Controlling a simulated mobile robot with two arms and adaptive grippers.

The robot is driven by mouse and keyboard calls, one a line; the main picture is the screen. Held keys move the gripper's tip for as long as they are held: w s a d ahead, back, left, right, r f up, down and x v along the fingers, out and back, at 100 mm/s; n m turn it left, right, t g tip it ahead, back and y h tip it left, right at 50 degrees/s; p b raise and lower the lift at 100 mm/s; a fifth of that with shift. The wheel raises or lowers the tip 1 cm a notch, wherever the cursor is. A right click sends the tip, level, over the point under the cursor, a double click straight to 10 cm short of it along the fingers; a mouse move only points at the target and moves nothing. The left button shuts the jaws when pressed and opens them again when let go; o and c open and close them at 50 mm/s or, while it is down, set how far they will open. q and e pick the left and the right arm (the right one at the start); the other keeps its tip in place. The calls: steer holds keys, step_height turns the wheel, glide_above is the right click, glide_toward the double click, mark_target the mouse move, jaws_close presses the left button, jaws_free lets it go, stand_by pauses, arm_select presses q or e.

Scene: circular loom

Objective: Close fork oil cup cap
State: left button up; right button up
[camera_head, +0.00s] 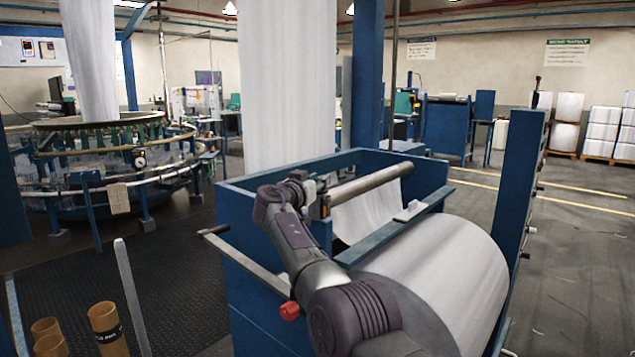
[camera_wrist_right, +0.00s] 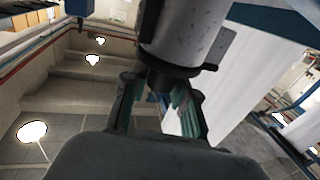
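In the right wrist view, a pale grey cylinder (camera_wrist_right: 185,32) with a dark collar (camera_wrist_right: 168,80) fills the top middle. It looks like the oil cup, but I cannot tell its cap from its body. My right gripper (camera_wrist_right: 160,82) has its two green-padded fingers apart, one on each side of the dark collar. I cannot tell whether they touch it. In the head view my right gripper (camera_head: 320,195) is at the near edge of the blue machine frame, small and partly hidden by my wrist. The cup is not clear there. My left gripper is out of view.
The blue frame (camera_head: 262,262) holds a metal roller (camera_head: 370,182) and a large white fabric roll (camera_head: 440,270). A metal bar (camera_head: 250,268) with a red knob (camera_head: 289,311) juts out on the near side. Brown tubes (camera_head: 106,328) stand at lower left.

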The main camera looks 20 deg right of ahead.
steer(key=o, duration=0.3)
steer(key=shift+a+f, duration=0.1)
steer(key=shift+s+a, duration=0.25)
steer(key=shift+a, duration=0.2)
steer(key=v, duration=1)
steer(key=shift+s+a, duration=0.25)
steer(key=shift+s, duration=0.05)
